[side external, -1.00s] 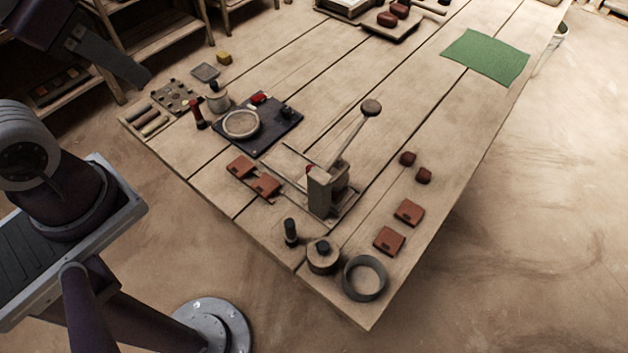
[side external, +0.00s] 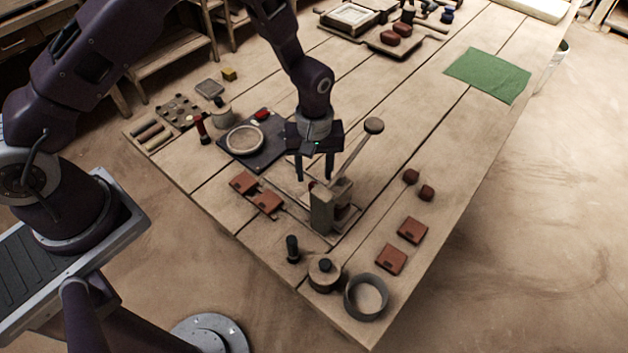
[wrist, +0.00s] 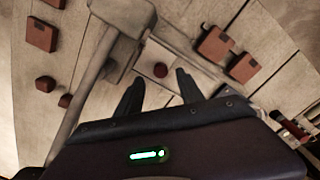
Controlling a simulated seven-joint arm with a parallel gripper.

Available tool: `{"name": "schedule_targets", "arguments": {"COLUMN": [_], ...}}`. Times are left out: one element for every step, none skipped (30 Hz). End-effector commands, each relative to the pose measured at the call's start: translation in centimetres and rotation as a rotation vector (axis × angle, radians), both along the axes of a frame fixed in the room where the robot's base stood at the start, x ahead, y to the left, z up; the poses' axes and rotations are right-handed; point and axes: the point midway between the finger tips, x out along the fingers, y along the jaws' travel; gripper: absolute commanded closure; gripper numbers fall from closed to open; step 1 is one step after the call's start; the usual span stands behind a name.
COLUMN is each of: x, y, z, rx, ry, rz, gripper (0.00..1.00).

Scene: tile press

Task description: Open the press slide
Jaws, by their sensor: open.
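The press (side external: 323,208) is a pale block on a base near the table's front corner, with a lever (side external: 352,153) slanting up to a round knob. In the wrist view the press (wrist: 123,14) is at upper left. A small red knob (wrist: 160,70) sits on a pale plate (wrist: 150,52) beside the press, apparently the slide. My gripper (side external: 314,170) points down beside the press, behind it in the side view. In the wrist view my gripper (wrist: 159,80) is open, with the red knob showing between and just beyond its fingertips. Contact cannot be told.
The lever (wrist: 80,95) rises close beside my gripper. Red-brown tiles (side external: 243,183) lie left of the press and more tiles (side external: 412,230) right of it. A dark board with a round dish (side external: 245,140) is behind left. A grey ring (side external: 366,296) stands at the front corner.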

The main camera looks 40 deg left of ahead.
Motion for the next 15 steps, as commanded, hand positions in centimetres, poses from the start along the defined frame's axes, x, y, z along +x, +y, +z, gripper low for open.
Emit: {"name": "schedule_targets", "arguments": {"x": [-0.1, -0.1, -0.1, -0.1, -0.1, -0.1, -0.1, 0.0, -0.1, 0.0, 0.0, 0.0, 0.0, 0.0, 0.0], "y": [0.0, 0.0, 0.0, 0.0, 0.0, 0.0, 0.0, 0.0, 0.0, 0.0, 0.0, 0.0, 0.0, 0.0, 0.0], "z": [-1.1, -1.7, -2.4, -2.9, -3.3, -3.7, -4.0, -4.2, -4.4, -4.5, -4.5, -4.5, -4.5, -4.5, -4.5], "rx": [0.001, 0.001, 0.0, 0.0, 0.0, 0.0, 0.0, 0.0, 0.0, -0.001, -0.001, -0.001, -0.001, -0.001, -0.001], "ry": [0.004, 0.004, 0.004, 0.003, 0.003, 0.003, 0.001, 0.001, 0.001, 0.001, 0.001, 0.001, 0.001, 0.001, 0.001], "rz": [0.0, 0.0, 0.0, 0.0, 0.0, 0.0, -0.001, -0.001, -0.001, -0.001, -0.001, -0.001, -0.001, -0.001, -0.002], "gripper": [0.55, 0.55, 0.55, 0.55, 0.55, 0.55, 0.55, 0.55, 0.55, 0.55, 0.55, 0.55, 0.55, 0.55, 0.55]}}
